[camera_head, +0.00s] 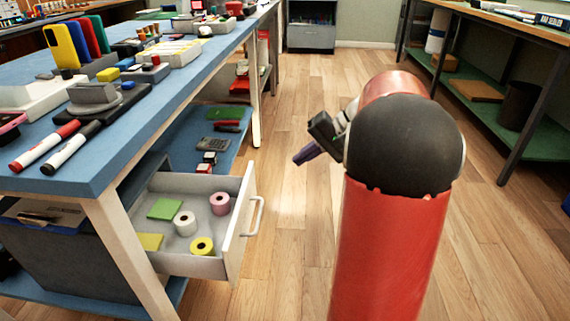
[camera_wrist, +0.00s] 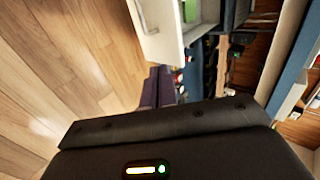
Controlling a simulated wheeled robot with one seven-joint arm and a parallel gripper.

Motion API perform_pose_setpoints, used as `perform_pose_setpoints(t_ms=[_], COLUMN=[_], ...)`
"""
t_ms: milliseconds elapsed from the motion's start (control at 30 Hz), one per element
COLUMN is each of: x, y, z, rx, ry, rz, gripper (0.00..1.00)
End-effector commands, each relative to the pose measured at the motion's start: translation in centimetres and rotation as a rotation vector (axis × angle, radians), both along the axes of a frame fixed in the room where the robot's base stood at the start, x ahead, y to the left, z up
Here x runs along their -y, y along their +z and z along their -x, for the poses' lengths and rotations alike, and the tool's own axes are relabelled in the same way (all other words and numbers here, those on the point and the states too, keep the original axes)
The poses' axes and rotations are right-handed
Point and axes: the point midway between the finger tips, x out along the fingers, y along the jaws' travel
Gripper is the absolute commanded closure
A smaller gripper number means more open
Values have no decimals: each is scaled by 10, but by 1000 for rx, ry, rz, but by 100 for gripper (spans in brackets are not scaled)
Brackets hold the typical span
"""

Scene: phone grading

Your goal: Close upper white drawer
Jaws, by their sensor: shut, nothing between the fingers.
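The upper white drawer (camera_head: 238,233) is pulled open under the left blue workbench in the head view, its front facing right with a pale bar handle (camera_head: 256,215). Inside lie green and yellow note pads and several tape rolls. My gripper (camera_head: 303,155) is to the right of the drawer front, over the aisle, apart from it, with its purple fingers shut and empty. In the wrist view the fingers (camera_wrist: 158,87) are together, and part of the white drawer (camera_wrist: 160,45) shows at the top, beyond them. The handle is not clearly visible there.
The blue workbench (camera_head: 150,105) with markers and phone cases stands above the drawer. Its lower shelf (camera_head: 210,165) holds a calculator and small items. A bench leg (camera_head: 120,240) stands at the drawer's left. The wooden floor (camera_head: 290,90) in the aisle is clear. Another bench (camera_head: 510,115) stands at right.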

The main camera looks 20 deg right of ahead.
Motion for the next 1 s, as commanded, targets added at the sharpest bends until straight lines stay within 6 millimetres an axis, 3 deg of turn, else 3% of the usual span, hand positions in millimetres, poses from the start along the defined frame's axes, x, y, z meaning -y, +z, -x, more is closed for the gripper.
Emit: perform_pose_setpoints(t_ms=[400,700,1000], x=[-57,-87,-90], y=[-61,-59,-59], z=[-31,-49,-51], rx=[-5,-2,-2], ry=[2,2,-1], rz=[-1,2,2], gripper=[100,100,100])
